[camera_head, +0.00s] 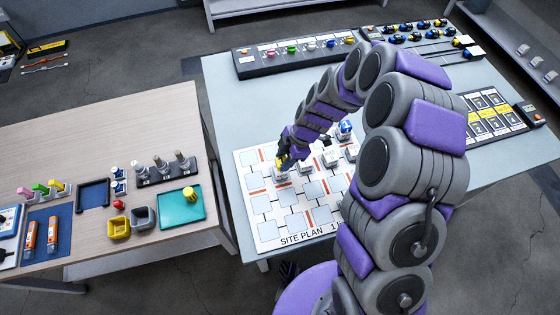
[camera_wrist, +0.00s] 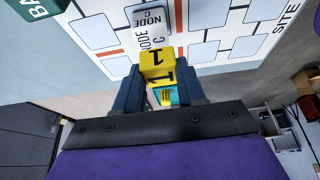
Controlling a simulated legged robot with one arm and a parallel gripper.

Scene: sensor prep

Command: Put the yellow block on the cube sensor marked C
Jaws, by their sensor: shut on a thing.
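My gripper (camera_wrist: 160,90) is shut on a yellow block (camera_wrist: 157,62) marked 1, held between the two dark fingers. In the head view my gripper (camera_head: 285,160) is over the site plan board, with a little of the yellow block (camera_head: 279,161) showing. The white cube sensor (camera_wrist: 149,20) marked NODE C is just beyond the block in the wrist view. In the head view a pale cube (camera_head: 281,175) sits right below the gripper, its marking too small to read. I cannot tell whether block and sensor touch.
The site plan board (camera_head: 268,231) lies on the pale table (camera_head: 232,100). Other white cubes (camera_head: 330,158) stand right of my gripper, one with a blue top (camera_head: 344,128). The wooden table (camera_head: 90,110) at left holds a teal tray (camera_head: 175,212) with a yellow item (camera_head: 193,204).

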